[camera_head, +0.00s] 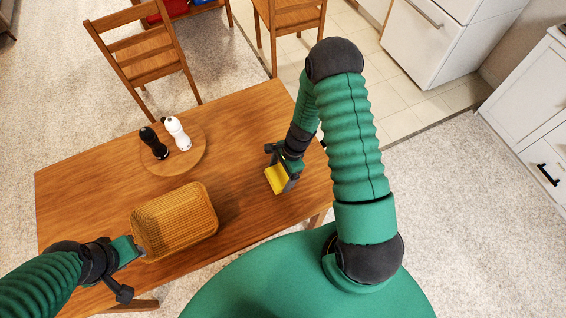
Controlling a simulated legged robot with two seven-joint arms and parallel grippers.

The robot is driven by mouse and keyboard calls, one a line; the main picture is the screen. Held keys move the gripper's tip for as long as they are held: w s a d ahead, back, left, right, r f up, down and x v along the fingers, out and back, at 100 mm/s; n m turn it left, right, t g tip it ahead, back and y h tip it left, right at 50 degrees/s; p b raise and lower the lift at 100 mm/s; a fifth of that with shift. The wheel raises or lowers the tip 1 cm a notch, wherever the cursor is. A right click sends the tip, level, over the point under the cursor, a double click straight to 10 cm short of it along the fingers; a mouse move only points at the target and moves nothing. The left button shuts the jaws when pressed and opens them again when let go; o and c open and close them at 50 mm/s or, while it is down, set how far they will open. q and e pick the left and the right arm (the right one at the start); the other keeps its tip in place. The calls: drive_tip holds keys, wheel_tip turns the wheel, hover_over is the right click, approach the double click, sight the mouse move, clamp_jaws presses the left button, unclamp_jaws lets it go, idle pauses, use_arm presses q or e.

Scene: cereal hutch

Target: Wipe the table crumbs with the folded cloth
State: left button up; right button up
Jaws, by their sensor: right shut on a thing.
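A yellow folded cloth (276,179) is at the right part of the wooden table (90,180). My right gripper (282,172) is shut on the cloth, low over the tabletop; I cannot tell whether the cloth touches the wood. My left gripper (136,254) is at the table's front left, at the near left edge of a woven basket (176,222). Its fingers are too small and partly hidden to tell if they are open or shut. No crumbs can be made out on the table at this size.
A round wooden board (180,162) holds a black shaker (153,142) and a white shaker (177,133) at the back of the table. Wooden chairs (145,55) stand behind it. The tabletop between the basket and the cloth is clear. White cabinets (535,110) stand at the far right.

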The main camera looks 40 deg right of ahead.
drive_tip(key=r+p, duration=0.1)
drive_tip(key=a+r+p, duration=0.1)
drive_tip(key=r, duration=0.1)
drive_tip(key=shift+a+r, duration=0.1)
drive_tip(key=shift+r+p, duration=0.3)
drive_tip(key=shift+r, duration=0.1)
drive_tip(key=shift+d+r+p, duration=0.3)
drive_tip(key=shift+r+p, duration=0.3)
drive_tip(key=shift+d+r, duration=0.2)
drive_tip(key=shift+d, duration=0.1)
use_arm(q)
drive_tip(key=shift+w+a+r, duration=0.1)
drive_tip(key=shift+a+r, duration=0.25)
drive_tip(key=shift+r, duration=0.4)
drive_tip(key=shift+a+r, duration=0.35)
drive_tip(key=shift+r, duration=0.4)
drive_tip(key=shift+w+a+r, duration=0.1)
drive_tip(key=shift+a+r, duration=0.25)
drive_tip(key=shift+r, duration=0.4)
use_arm(e)
drive_tip(key=shift+a, duration=0.45)
